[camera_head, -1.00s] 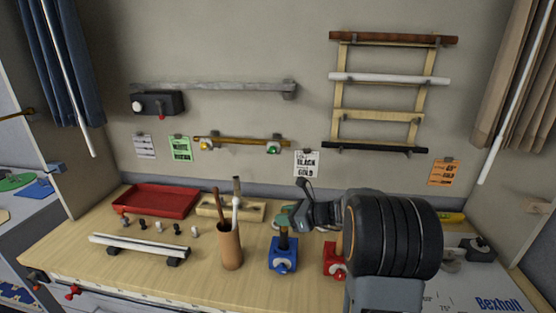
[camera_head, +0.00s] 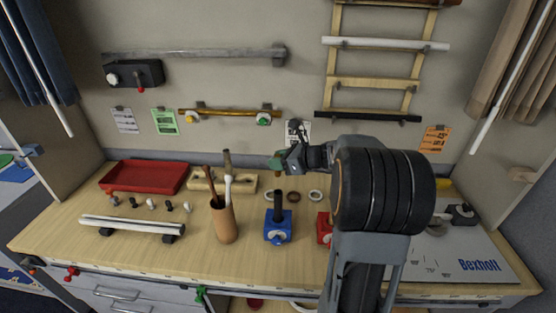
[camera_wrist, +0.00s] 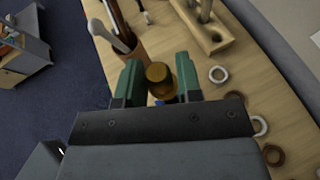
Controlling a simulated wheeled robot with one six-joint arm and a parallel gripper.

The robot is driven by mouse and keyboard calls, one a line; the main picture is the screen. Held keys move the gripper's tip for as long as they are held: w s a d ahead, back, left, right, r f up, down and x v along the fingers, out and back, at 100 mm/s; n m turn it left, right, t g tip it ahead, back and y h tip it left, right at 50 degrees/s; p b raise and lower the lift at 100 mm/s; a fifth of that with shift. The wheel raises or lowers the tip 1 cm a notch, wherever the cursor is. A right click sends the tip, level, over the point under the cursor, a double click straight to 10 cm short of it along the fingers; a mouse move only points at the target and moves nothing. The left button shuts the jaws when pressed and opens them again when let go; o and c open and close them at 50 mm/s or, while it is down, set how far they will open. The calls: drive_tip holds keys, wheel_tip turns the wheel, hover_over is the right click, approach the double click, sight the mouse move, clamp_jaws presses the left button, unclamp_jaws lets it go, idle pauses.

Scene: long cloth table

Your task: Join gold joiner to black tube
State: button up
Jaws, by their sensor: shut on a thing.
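My gripper (camera_head: 281,163) is raised above and behind the blue holder (camera_head: 277,231) in the head view. In the wrist view, its green fingers (camera_wrist: 158,82) are shut on the gold joiner (camera_wrist: 159,74), a short gold-brown cylinder. The black tube (camera_head: 279,207) stands upright in the blue holder, its top bare and apart from my gripper. A bit of blue shows beneath the joiner in the wrist view; the tube is hidden there.
A red holder (camera_head: 323,228) is partly hidden by my arm. A brown cup (camera_head: 223,221) with brushes stands left of the blue holder. Several rings lie behind, including a white ring (camera_head: 315,194). A red tray (camera_head: 145,177) lies at the back left.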

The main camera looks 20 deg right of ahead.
sight(279, 176)
drive_tip(key=shift+f+b, duration=2.25)
drive_tip(key=shift+f, duration=0.65)
drive_tip(key=shift+f+b, duration=1.7)
drive_tip(key=shift+f, duration=0.65)
drive_tip(key=o, duration=1)
drive_tip(key=b+v, duration=0.1)
drive_tip(key=v, duration=1.3)
drive_tip(key=shift+f, duration=0.1)
drive_tip(key=s+a+f+n+g+h, duration=0.2)
drive_tip(key=s+a+n, duration=0.2)
drive_tip(key=n, duration=0.5)
drive_tip(key=s+a+f+n+g+h, duration=0.2)
drive_tip(key=s+a+n+h, duration=0.1)
drive_tip(key=a+n, duration=0.5)
drive_tip(key=s+a+f+n+g+h, duration=0.2)
drive_tip(key=s+a+n, duration=0.3)
drive_tip(key=n, duration=0.6)
drive_tip(key=shift+a+f+h, duration=0.4)
drive_tip(key=shift+a+h, duration=0.3)
drive_tip(key=shift+a, duration=0.15)
